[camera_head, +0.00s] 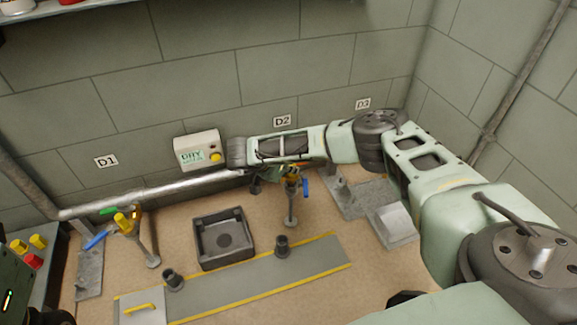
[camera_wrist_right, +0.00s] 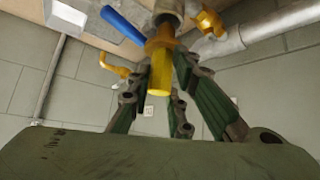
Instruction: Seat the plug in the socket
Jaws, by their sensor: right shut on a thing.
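A yellow cylindrical piece, apparently the plug (camera_wrist_right: 160,72), lies between the fingers of my right gripper (camera_wrist_right: 158,92) in the right wrist view. Its far end meets a grey round fitting (camera_wrist_right: 170,8), with a blue lever (camera_wrist_right: 124,25) beside it. Whether the two are fully joined I cannot tell. In the head view my right gripper (camera_head: 277,172) is at the fitting on a short stand (camera_head: 291,212) below the D2 sign, with the blue lever (camera_head: 306,187) to its right. My forearm hides part of it.
A similar stand (camera_head: 146,250) with yellow, blue and green parts is at D1. A black square tray (camera_head: 225,240) and a grey mat (camera_head: 230,277) with two dark cups lie on the floor. A pipe (camera_head: 150,192) runs along the wall below a box (camera_head: 197,150).

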